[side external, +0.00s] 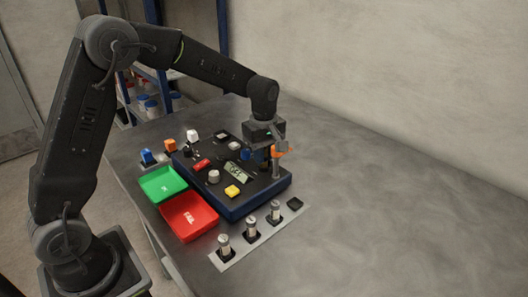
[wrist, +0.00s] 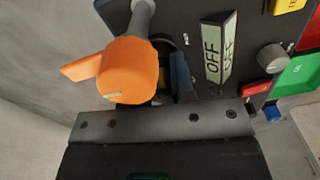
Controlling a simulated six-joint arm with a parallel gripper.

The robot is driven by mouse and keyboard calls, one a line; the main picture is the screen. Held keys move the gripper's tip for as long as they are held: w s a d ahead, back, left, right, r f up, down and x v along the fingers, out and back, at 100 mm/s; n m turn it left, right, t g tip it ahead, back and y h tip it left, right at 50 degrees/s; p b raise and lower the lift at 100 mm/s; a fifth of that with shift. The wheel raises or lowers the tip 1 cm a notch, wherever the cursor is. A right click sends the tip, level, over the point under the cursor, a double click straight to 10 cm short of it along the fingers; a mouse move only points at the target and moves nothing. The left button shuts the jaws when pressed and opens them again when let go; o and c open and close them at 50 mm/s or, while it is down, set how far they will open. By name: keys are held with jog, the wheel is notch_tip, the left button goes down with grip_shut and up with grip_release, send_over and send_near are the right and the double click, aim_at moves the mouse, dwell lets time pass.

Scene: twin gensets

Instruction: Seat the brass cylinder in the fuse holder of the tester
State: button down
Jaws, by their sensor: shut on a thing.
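My gripper (side external: 266,153) is low over the back right corner of the dark tester (side external: 211,177), pointing down. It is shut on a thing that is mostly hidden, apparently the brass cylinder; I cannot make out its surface. An orange piece with a side fin (wrist: 130,72) fills the space before my jaws in the wrist view, with a grey post (wrist: 143,18) beyond it. In the side view, the orange piece (side external: 284,150) and grey post (side external: 276,169) are right beside my jaws. The fuse holder is not clearly visible, so I cannot tell whether the cylinder is in it.
Three metal cylinders (side external: 250,229) stand in a front strip with an empty black socket (side external: 295,203) at its right end. Green (side external: 163,183) and red (side external: 189,216) trays lie left of the tester. Its display (wrist: 213,48) reads OFF. The table's right side is clear.

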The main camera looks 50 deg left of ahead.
jog(key=shift+f, duration=0.25)
jog(key=shift+c, duration=2.4)
grip_release()
jog(key=shift+r, duration=0.15)
jog(key=shift+r, duration=3.35)
jog(key=s+d+r+m+t, duration=0.25)
jog(key=s+r+m, duration=0.55)
jog(key=s, duration=0.5)
jog(key=s+f+m+t, duration=0.2)
jog(key=s+m, duration=0.6)
jog(key=s, duration=0.4)
jog(key=shift+s+d+t, duration=0.35)
jog(key=shift+d+t, duration=0.1)
jog(key=shift+t, duration=0.1)
